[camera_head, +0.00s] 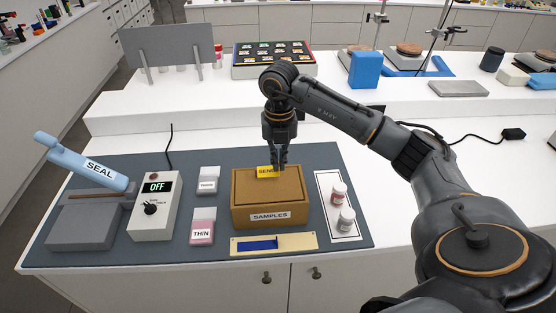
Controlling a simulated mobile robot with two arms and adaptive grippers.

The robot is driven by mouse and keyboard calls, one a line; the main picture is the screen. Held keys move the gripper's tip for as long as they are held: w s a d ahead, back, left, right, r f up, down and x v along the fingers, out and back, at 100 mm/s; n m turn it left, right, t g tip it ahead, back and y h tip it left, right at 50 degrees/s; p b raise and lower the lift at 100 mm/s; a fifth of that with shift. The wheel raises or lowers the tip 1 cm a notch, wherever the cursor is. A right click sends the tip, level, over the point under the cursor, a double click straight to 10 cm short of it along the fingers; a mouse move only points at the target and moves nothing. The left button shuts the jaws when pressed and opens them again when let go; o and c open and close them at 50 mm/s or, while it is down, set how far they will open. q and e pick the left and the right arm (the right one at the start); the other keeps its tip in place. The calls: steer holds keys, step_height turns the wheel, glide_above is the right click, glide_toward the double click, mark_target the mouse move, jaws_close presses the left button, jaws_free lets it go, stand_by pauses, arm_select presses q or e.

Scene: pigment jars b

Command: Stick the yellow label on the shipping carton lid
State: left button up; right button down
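The shipping carton (247,213) is a brown box with a flat lid (270,190) and a white SAMPLES label on its front. The yellow label (267,171), with dark letters partly covered, shows at the back edge of the lid. My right gripper (281,168) points down there, its fingertips close together over the label's right end. It appears shut on the label. I cannot tell whether the label touches the lid. My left gripper is not in view.
A yellowish board with a blue strip (289,242) lies in front of the carton. Two small jars (342,207) stand on a white tray at right. A raised shelf lies behind.

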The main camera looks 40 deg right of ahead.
mark_target(278, 188)
steer(key=shift+w+f+b, duration=0.15)
steer(key=shift+f+b, duration=0.4)
steer(key=shift+f, duration=0.3)
steer(key=shift+f+b, duration=0.3)
steer(key=shift+f, duration=0.05)
steer(key=shift+f+b, duration=0.6)
steer(key=shift+f, duration=0.25)
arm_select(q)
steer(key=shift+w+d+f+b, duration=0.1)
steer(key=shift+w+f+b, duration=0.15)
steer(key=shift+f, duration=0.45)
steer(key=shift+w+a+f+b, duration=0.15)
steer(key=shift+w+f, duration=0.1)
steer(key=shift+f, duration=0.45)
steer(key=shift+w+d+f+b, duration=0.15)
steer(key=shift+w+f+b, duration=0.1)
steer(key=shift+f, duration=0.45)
arm_select(e)
steer(key=shift+f, duration=0.9)
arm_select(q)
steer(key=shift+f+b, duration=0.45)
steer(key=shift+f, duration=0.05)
arm_select(e)
steer(key=shift+f, duration=0.65)
steer(key=c, duration=1.4)
jaws_free()
steer(key=shift+c, duration=0.2)
